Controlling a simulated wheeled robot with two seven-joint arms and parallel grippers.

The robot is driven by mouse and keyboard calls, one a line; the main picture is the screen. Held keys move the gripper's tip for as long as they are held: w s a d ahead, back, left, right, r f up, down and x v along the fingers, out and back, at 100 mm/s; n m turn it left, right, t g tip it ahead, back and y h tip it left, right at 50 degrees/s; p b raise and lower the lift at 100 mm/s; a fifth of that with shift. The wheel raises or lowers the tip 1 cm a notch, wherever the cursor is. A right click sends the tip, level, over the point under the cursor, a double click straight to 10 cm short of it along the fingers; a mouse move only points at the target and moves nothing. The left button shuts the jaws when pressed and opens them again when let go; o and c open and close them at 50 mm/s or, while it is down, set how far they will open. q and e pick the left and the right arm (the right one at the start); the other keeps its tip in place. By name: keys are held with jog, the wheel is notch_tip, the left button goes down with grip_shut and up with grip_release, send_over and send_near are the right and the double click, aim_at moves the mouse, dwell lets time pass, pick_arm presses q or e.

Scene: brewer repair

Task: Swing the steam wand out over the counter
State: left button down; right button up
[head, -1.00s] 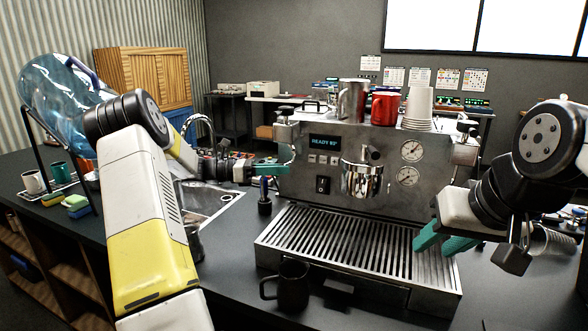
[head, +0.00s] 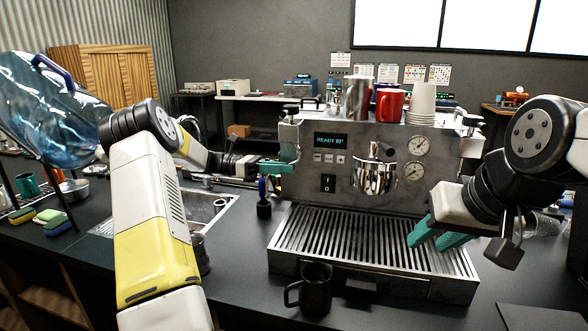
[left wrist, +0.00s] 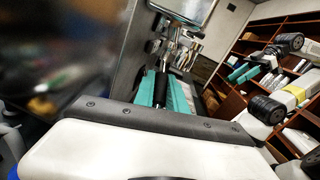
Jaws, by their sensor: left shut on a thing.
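The steam wand (head: 297,146) is a thin chrome tube hanging at the left side of the steel espresso machine (head: 330,195). My left gripper (head: 280,166) is at the wand in the head view, its teal fingers shut on it. In the left wrist view a black grip sleeve (left wrist: 160,88) of the wand sits between the teal fingers (left wrist: 168,92). The wand's lower end is hard to make out. My right gripper (head: 432,236) is open and empty above the right part of the slatted drip tray (head: 350,245).
A dark mug (head: 316,288) stands before the drip tray. A blue-handled tool (head: 263,198) stands on the counter just below my left gripper. A sink (head: 205,205) lies to the left. A red mug (head: 390,105) and white cups (head: 421,103) stand on the machine.

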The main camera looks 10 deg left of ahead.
pick_arm(q)
jog(key=c, duration=1.4)
grip_release()
jog(key=shift+o, duration=0.2)
jog(key=shift+a, duration=0.1)
jog(key=a, duration=0.7)
jog(key=shift+s+a, duration=0.2)
jog(key=shift+a, duration=0.15)
